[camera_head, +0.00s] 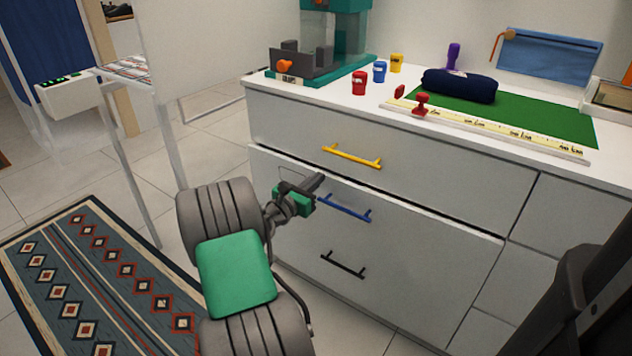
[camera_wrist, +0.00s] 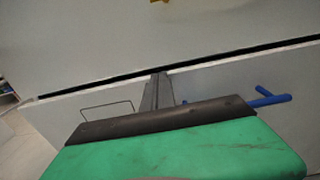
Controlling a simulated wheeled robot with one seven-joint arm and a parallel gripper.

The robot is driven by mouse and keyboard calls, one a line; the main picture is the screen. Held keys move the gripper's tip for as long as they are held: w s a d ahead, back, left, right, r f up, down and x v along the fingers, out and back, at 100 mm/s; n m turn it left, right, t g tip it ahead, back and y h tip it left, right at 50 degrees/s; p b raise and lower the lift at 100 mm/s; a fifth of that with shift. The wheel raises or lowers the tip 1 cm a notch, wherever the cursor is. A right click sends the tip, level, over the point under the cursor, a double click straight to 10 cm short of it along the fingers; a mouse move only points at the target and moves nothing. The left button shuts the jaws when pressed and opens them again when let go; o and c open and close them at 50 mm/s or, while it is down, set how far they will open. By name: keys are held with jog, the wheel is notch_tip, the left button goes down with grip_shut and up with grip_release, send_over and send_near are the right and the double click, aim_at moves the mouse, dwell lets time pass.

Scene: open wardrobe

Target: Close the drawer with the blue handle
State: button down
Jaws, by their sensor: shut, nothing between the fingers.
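In the wrist view the blue handle (camera_wrist: 262,97) is at the right and the drawer front (camera_wrist: 215,88) lies ahead. My gripper (camera_head: 318,182) is shut and empty, at the drawer front's upper left, left of the blue handle. In the wrist view my gripper's fingers (camera_wrist: 158,88) point at the front's top edge; whether they touch it I cannot tell.
A patterned rug (camera_head: 95,285) lies on the floor at left.

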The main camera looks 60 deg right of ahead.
jog(key=shift+s+d+r+p, duration=0.1)
jog(key=shift+d+r+p, duration=0.1)
jog(key=shift+d+p, duration=1)
jog(key=shift+r, duration=0.15)
